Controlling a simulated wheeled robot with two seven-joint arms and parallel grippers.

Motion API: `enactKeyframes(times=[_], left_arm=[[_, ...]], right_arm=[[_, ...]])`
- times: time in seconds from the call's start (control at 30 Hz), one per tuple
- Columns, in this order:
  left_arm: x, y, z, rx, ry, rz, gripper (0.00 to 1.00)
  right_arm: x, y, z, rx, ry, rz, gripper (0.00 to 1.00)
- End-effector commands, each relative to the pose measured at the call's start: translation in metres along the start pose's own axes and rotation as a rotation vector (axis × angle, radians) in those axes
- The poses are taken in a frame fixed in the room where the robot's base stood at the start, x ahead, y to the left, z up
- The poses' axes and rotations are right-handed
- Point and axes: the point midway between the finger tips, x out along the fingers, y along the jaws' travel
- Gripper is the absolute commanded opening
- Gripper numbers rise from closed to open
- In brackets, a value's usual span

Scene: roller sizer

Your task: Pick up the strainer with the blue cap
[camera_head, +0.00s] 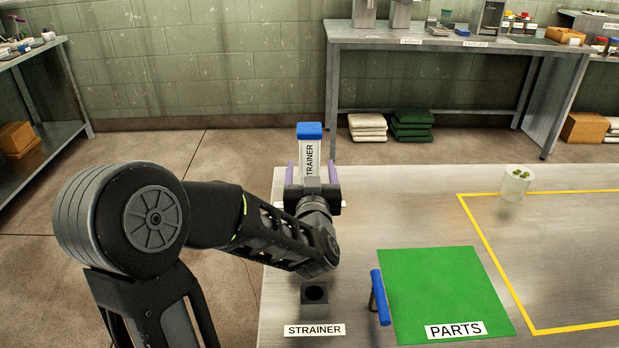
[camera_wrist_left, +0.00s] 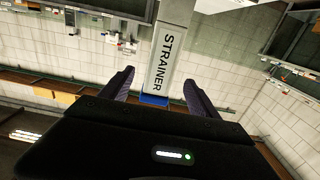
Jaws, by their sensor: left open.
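The strainer (camera_head: 310,158) is a pale upright block with a blue cap (camera_head: 310,130) and the word STRAINER on its face. My left gripper (camera_head: 311,172) is open, with one purple finger on each side of the strainer. In the left wrist view the strainer (camera_wrist_left: 167,50) shows between and beyond the fingers (camera_wrist_left: 158,77), with a visible gap on each side. Its blue cap (camera_wrist_left: 154,99) is partly hidden by the gripper body. In the head view the gripper and wrist hide the strainer's lower end. My right gripper is not in view.
A dark holder (camera_head: 314,305) with a round hole stands behind a STRAINER label (camera_head: 314,330). A blue-handled tool (camera_head: 380,297) lies at the edge of a green PARTS mat (camera_head: 440,285). A clear cup (camera_head: 515,182) stands near a yellow-taped area (camera_head: 470,214). Bare table surrounds these.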

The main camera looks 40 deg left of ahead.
Motion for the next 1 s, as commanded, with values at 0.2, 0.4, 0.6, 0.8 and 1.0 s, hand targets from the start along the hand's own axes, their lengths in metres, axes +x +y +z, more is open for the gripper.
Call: enactKeyframes(times=[0.2,0.4,0.6,0.8,1.0], left_arm=[[0.0,0.0,0.01,0.0,0.001,0.0,0.71],[0.0,0.0,0.009,0.0,0.0,0.0,0.71],[0.013,0.0,0.009,0.0,0.0,-0.002,0.71],[0.027,0.0,0.01,0.0,0.0,0.0,0.71],[0.026,0.0,0.01,0.0,0.0,0.0,0.71]], right_arm=[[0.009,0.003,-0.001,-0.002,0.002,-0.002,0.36],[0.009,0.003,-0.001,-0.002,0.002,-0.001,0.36],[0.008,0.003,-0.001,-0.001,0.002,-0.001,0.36],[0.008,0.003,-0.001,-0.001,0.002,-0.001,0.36],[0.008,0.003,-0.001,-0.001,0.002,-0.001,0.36]])
